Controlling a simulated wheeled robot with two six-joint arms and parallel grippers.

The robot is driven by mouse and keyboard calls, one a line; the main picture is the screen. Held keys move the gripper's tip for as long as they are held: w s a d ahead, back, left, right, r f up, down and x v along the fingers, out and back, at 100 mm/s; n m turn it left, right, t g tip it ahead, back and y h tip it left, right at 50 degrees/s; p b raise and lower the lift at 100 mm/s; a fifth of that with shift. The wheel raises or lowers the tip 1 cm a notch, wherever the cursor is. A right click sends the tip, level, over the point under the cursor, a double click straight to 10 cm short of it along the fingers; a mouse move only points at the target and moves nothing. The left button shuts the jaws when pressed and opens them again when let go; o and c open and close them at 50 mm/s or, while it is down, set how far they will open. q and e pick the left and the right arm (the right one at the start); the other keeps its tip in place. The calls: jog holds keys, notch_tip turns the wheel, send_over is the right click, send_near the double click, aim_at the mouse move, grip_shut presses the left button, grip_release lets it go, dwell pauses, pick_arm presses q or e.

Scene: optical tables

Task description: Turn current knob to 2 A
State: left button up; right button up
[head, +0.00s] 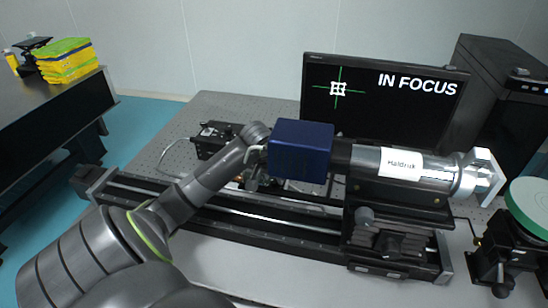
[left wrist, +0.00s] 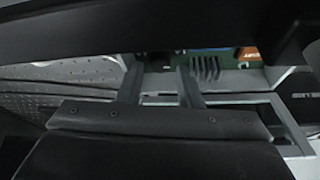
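No current knob or amp reading can be made out in either view. In the head view my left gripper (head: 256,176) points down over the black rail, just left of a dark blue box (head: 300,150), and its fingertips are hard to see. In the left wrist view the two fingers of my left gripper (left wrist: 160,76) stand apart with a gap between them and nothing held. Beyond them is a green circuit board (left wrist: 215,66) with an orange part (left wrist: 246,53) and dark fins. My right gripper is not in view.
A silver cylinder labelled Haldrok (head: 432,167) lies along the rail (head: 290,226). A small black device (head: 214,136) stands behind the arm. The monitor (head: 328,72) reads IN FOCUS. A black tower (head: 492,90) and a green-topped stand (head: 505,245) are at right.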

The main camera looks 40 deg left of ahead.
aim_at(275, 183)
pick_arm(q)
jog(key=shift+x, duration=1.2)
grip_shut()
jog(key=shift+r+m+h+p, duration=0.3)
jog(key=shift+m+p, duration=0.4)
jog(key=shift+p, duration=0.5)
jog(key=shift+a+f+m+h+p, duration=0.1)
jog(key=shift+f+m+h+p, duration=0.15)
jog(key=shift+m+p, duration=0.5)
grip_release()
